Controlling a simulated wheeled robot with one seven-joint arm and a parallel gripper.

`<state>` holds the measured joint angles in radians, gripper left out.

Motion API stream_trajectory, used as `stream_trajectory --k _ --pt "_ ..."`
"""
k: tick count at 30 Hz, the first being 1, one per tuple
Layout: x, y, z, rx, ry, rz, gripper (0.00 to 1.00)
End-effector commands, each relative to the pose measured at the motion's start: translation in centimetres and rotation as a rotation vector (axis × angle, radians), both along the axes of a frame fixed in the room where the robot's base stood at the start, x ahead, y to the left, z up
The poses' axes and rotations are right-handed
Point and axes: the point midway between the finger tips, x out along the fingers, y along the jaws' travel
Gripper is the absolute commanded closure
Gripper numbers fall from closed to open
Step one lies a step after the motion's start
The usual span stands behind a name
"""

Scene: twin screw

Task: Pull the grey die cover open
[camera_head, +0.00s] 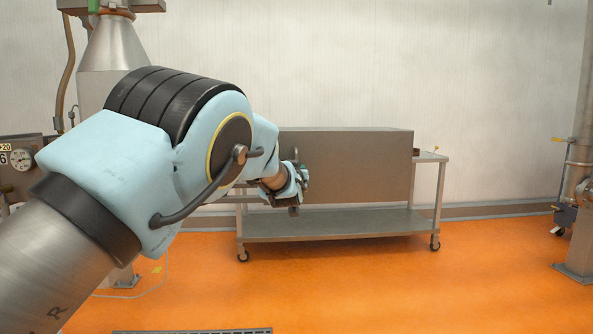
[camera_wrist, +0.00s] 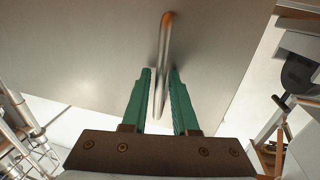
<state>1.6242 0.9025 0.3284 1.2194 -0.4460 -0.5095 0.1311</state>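The grey die cover (camera_head: 355,165) is a large plain metal box-like cover on a wheeled cart in the head view. Its flat grey face (camera_wrist: 90,45) fills much of the wrist view. A rounded bar handle (camera_wrist: 164,55) stands out from that face. My gripper (camera_wrist: 160,72) has its two green fingers on either side of the handle, with narrow gaps showing between bar and fingers. The fingers look open around it. In the head view my gripper (camera_head: 300,184) is at the left part of the cover, and its fingers are too small to make out.
The cart (camera_head: 340,224) has a lower shelf and casters on the orange floor (camera_head: 400,285). Clear floor lies in front of it. A steel machine with a cone (camera_head: 115,50) stands at the left, partly hidden by my arm. Metal equipment (camera_head: 577,200) stands at the right edge.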

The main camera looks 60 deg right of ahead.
Motion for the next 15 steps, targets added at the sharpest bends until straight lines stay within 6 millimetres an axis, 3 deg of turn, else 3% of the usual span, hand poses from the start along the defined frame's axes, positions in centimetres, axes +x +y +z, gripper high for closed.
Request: stream_trajectory --k 8,15 --pt "-0.2 0.5 0.0 0.0 0.001 0.0 0.73" --pt "-1.5 3.7 -0.1 0.0 0.001 0.0 0.73"
